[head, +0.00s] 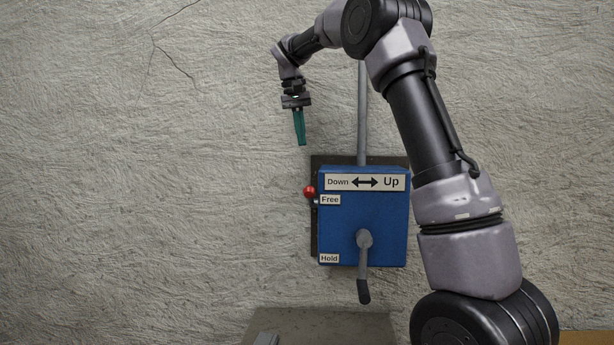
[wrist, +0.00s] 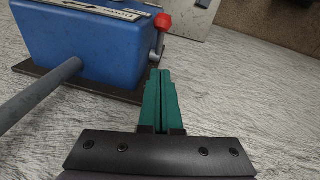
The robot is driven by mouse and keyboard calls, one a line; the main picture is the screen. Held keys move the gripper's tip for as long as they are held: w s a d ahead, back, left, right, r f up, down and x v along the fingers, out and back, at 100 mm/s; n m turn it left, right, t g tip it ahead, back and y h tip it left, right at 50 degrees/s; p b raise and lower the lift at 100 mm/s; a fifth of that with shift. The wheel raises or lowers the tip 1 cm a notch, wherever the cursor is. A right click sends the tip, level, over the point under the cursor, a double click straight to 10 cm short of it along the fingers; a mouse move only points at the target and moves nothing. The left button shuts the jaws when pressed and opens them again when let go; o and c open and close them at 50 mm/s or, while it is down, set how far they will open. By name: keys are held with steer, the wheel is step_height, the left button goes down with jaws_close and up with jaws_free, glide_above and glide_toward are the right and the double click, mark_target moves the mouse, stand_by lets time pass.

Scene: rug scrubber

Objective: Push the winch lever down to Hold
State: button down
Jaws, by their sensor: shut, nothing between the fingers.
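The blue winch box (head: 363,225) is mounted on the wall, with "Free" and "Hold" labels on its left edge. The winch lever's red knob (head: 309,192) sticks out on the left side, level with the Free label (head: 330,200). The Hold label (head: 329,258) is lower down. My gripper (head: 301,144) has green fingers pointing down, above and slightly left of the knob, apart from it. It is shut and empty. In the wrist view the red knob (wrist: 163,22) shows beyond the fingertips (wrist: 160,72), beside the blue box (wrist: 85,40).
A grey crank handle (head: 364,270) hangs from the front of the box. A grey vertical pole or pipe (head: 362,110) rises above it. A grey surface (head: 325,325) lies below. The wall left of the box is clear.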

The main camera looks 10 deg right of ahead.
mark_target(307, 190)
steer(key=shift+s+d+f, duration=0.2)
steer(key=shift+s+f, duration=0.1)
steer(key=shift+f, duration=1.55)
steer(key=shift+s+d+f, duration=0.25)
steer(key=shift+s+f, duration=0.1)
steer(key=shift+f, duration=1.5)
steer(key=shift+s+d+f, duration=0.2)
steer(key=shift+s+f, duration=0.1)
steer(key=shift+f, duration=1.55)
steer(key=shift+s+a+f+t, duration=0.25)
steer(key=shift+s+f+t, duration=0.45)
steer(key=shift+t, duration=0.1)
steer(key=shift+s+a+f+t+h, duration=0.2)
steer(key=shift+s+f+t+h, duration=0.3)
steer(key=shift+s+f+t, duration=0.4)
step_height(307, 190, down, 9)
steer(key=s, duration=0.1)
steer(key=shift+s+a+f+g, duration=0.15)
steer(key=shift+a+f+g, duration=0.05)
steer(key=shift+a+g, duration=0.1)
